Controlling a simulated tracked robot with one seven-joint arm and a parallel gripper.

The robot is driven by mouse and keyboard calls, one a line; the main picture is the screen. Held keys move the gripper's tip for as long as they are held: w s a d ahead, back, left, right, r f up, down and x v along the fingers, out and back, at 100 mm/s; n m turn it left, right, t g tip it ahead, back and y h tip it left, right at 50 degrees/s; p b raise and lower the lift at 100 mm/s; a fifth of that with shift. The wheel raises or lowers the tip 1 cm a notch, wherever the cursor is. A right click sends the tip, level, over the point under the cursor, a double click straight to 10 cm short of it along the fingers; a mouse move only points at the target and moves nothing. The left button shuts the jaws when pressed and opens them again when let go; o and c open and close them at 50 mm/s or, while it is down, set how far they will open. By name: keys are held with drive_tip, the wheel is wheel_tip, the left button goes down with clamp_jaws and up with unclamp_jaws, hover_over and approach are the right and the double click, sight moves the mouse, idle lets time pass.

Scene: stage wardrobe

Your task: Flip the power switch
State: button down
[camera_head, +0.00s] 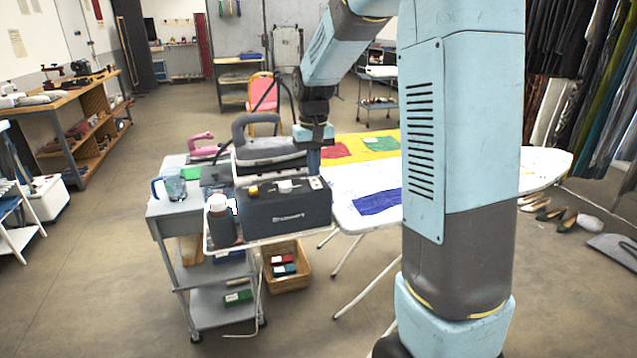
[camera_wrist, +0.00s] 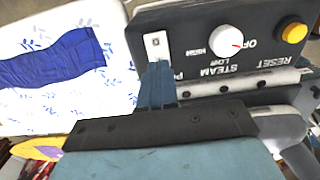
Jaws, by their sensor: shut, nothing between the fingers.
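The power switch (camera_head: 316,183) is a small white plate at the right end of the sloped panel on the dark steam station (camera_head: 289,213). In the wrist view the switch (camera_wrist: 155,46) is a white upright plate with a small dark detail at its middle. My gripper (camera_head: 314,172) is above the panel at its right end, pointing down. In the wrist view my gripper (camera_wrist: 158,66) is shut and empty, with its tips at the lower edge of the switch plate. I cannot tell if they touch it. The word beside the switch is partly hidden by the fingers.
A white steam knob (camera_wrist: 227,40) and a yellow reset button (camera_wrist: 292,32) sit on the same panel. An iron (camera_head: 262,150) rests on top of the station. A dark bottle (camera_head: 221,222) stands at its left. The ironing board (camera_head: 352,182) lies close on the right.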

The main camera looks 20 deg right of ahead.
sight(314, 180)
drive_tip(key=shift+f, duration=0.75)
idle(0.5)
drive_tip(key=shift+r, duration=3.55)
